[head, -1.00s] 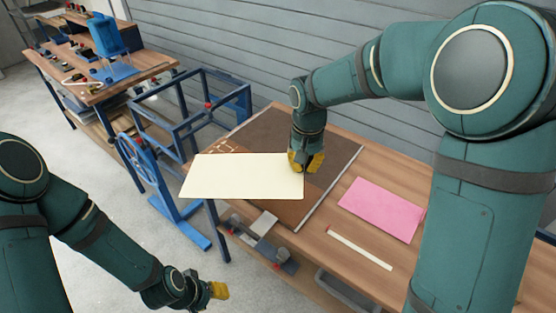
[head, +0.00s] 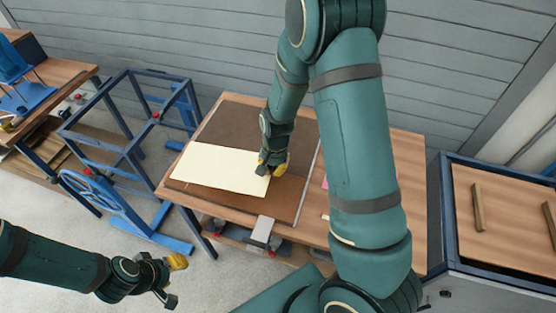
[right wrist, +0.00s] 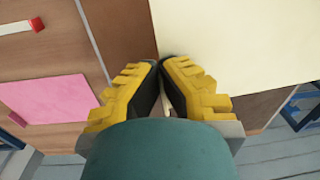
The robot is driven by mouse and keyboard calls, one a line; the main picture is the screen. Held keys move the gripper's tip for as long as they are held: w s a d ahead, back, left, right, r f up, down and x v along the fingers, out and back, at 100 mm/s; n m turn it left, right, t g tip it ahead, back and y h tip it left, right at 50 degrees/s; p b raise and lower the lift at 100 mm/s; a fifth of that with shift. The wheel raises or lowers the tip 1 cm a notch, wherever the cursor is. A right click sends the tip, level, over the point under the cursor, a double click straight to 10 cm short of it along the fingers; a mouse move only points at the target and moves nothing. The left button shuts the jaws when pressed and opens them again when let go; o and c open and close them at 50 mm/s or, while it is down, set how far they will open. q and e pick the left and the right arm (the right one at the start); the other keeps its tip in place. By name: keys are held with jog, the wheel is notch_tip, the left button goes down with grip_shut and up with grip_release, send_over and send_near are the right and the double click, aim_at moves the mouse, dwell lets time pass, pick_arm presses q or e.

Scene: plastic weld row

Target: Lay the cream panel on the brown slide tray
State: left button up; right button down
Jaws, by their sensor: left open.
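The cream panel (head: 222,168) lies flat over the left front part of the brown slide tray (head: 240,122) in the head view. Whether it rests fully on the tray or is slightly above it, I cannot tell. My right gripper (head: 271,168) is at the panel's right edge, its fingers closed on it. In the right wrist view, the fingertips of my right gripper (right wrist: 160,66) are close together at the edge of the cream panel (right wrist: 235,40), with brown tray surface beside it. My left gripper (head: 175,281) is open and empty, over the floor in front of the table.
A pink sheet (right wrist: 52,112) and a cream strip with a red end (right wrist: 18,27) lie on the table right of the tray, mostly hidden by my right arm in the head view. A blue frame (head: 125,130) stands left. A blue-edged bench (head: 505,220) stands right.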

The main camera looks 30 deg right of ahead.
aim_at(279, 190)
jog(key=shift+s+d+f+m, duration=0.5)
jog(key=shift+s+d+f, duration=0.3)
jog(key=shift+f, duration=0.2)
notch_tip(279, 190, down, 4)
jog(key=b, duration=0.3)
jog(key=shift+a+r+b, duration=0.1)
jog(key=shift+b, duration=0.25)
pick_arm(q)
notch_tip(279, 190, down, 4)
jog(key=shift+d+r, duration=0.15)
jog(key=shift+r, duration=0.1)
pick_arm(e)
jog(key=shift+f, duration=0.25)
pick_arm(q)
jog(key=shift+f+b, duration=0.35)
jog(key=shift+b, duration=0.1)
pick_arm(e)
jog(key=shift+f, duration=0.45)
pick_arm(q)
jog(key=shift+f+b, duration=0.55)
pick_arm(e)
jog(key=shift+f, duration=0.8)
dwell(0.3)
